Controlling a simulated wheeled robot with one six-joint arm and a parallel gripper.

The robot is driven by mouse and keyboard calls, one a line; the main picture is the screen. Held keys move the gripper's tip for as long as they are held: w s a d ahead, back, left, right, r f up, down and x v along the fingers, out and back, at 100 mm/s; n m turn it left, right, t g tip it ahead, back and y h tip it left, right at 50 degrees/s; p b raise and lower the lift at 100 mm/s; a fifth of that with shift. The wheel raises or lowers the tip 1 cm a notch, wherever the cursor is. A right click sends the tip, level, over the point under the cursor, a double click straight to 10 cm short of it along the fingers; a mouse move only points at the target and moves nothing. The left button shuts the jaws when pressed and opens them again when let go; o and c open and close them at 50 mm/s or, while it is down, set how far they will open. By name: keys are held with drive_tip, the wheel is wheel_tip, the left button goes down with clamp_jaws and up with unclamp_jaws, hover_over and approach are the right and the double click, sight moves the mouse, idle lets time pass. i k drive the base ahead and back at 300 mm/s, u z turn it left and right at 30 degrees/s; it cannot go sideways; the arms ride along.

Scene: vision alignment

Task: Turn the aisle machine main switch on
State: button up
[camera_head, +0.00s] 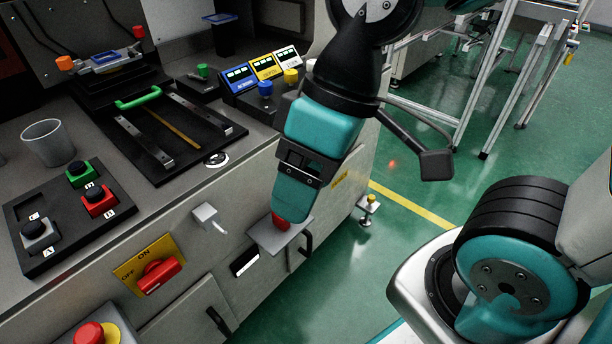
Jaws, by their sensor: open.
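The main switch is a red rotary knob (160,275) on a yellow plate (132,270) on the machine's front face. The plate reads OFF at its left and ON at its top. The knob's grip lies slanted; which mark it points to is hard to tell. My gripper (291,212) points down in front of the machine, to the right of the switch and apart from it. It is open, with nothing visibly held. Its tip overlaps a small red part (281,223) on a grey bracket (268,238); whether they touch is unclear.
A red emergency-type button (90,333) sits below left of the switch. A grey lever (209,216) and door handles (218,321) stick out of the front. A black button panel (60,237) and a cup (48,143) are on top. Green floor (330,290) lies open at right.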

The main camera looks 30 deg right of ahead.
sight(159, 272)
drive_tip(key=z, duration=0.95)
drive_tip(key=k, duration=0.35)
drive_tip(key=u, duration=1)
